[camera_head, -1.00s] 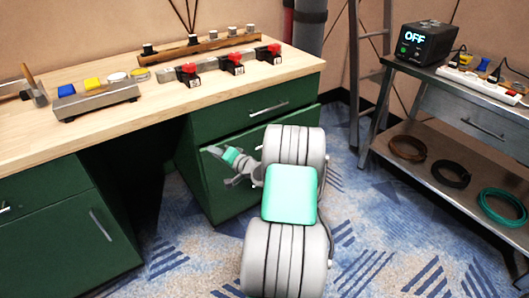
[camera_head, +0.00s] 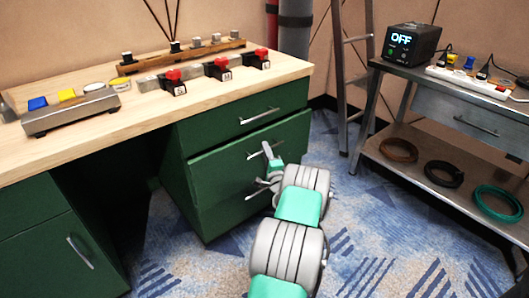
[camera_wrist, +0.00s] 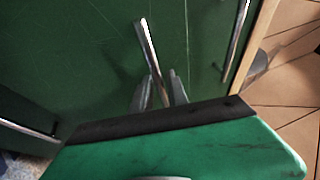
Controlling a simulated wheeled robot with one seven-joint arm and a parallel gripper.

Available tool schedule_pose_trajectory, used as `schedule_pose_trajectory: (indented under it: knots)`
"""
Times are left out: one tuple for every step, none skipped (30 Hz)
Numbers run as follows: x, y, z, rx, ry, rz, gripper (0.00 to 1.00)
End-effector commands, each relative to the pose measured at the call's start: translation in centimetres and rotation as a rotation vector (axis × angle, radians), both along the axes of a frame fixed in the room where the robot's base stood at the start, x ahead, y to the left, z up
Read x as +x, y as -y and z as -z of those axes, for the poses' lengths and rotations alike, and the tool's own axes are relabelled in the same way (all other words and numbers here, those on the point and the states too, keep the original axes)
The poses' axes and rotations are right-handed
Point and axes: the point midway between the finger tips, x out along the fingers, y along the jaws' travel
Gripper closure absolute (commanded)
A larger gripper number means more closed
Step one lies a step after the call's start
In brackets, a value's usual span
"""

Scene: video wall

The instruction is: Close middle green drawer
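The green drawer unit (camera_head: 178,175) stands under the right end of the workbench. Its top drawer (camera_head: 215,128) looks flush. The green middle drawer front (camera_head: 222,168) sits below it; I cannot tell whether a small gap is left. My gripper (camera_head: 262,186) is in front of this drawer front, partly hidden by my arm. In the wrist view, my gripper (camera_wrist: 162,78) has two slightly parted fingers at the lower end of a silver bar handle (camera_wrist: 148,45). I cannot tell whether they touch it. Another handle (camera_wrist: 238,40) shows to the right.
The wooden bench top (camera_head: 120,118) carries red-topped switches (camera_head: 219,70) and a button box (camera_head: 72,112). A metal shelf cart (camera_head: 440,200) with coils and a ladder (camera_head: 348,90) stand at the right. Blue patterned carpet (camera_head: 190,270) is free in front of the drawers.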

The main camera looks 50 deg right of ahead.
Motion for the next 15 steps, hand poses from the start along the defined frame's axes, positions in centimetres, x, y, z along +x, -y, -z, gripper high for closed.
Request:
schedule_pose_trajectory:
  knots:
    - [0.10,0.02,0.01,0.000,0.000,0.000,0.80]
    - [0.12,0.02,0.01,0.000,0.000,0.000,0.80]
    - [0.13,0.02,0.00,0.000,-0.001,-0.001,0.80]
    - [0.14,0.00,-0.01,0.000,-0.001,-0.001,0.80]
    - [0.15,-0.02,-0.01,0.000,-0.001,-0.001,0.80]
    - [0.16,-0.03,-0.01,0.000,-0.001,-0.002,0.80]
    - [0.17,-0.05,-0.01,0.000,-0.001,-0.002,0.82]
    - [0.18,-0.07,-0.01,0.000,-0.001,-0.002,0.84]
    - [0.19,-0.07,0.00,0.000,-0.001,-0.002,0.88]
    - [0.20,-0.08,0.00,0.000,-0.001,-0.003,0.90]
    - [0.20,-0.09,0.00,0.000,-0.001,-0.003,0.92]
    - [0.21,-0.10,-0.01,0.000,-0.001,-0.003,0.96]
    - [0.22,-0.11,0.00,0.000,-0.001,-0.003,0.98]
    - [0.22,-0.11,0.00,0.000,-0.001,-0.003,1.00]
    - [0.23,-0.12,0.00,0.000,-0.001,-0.003,1.00]
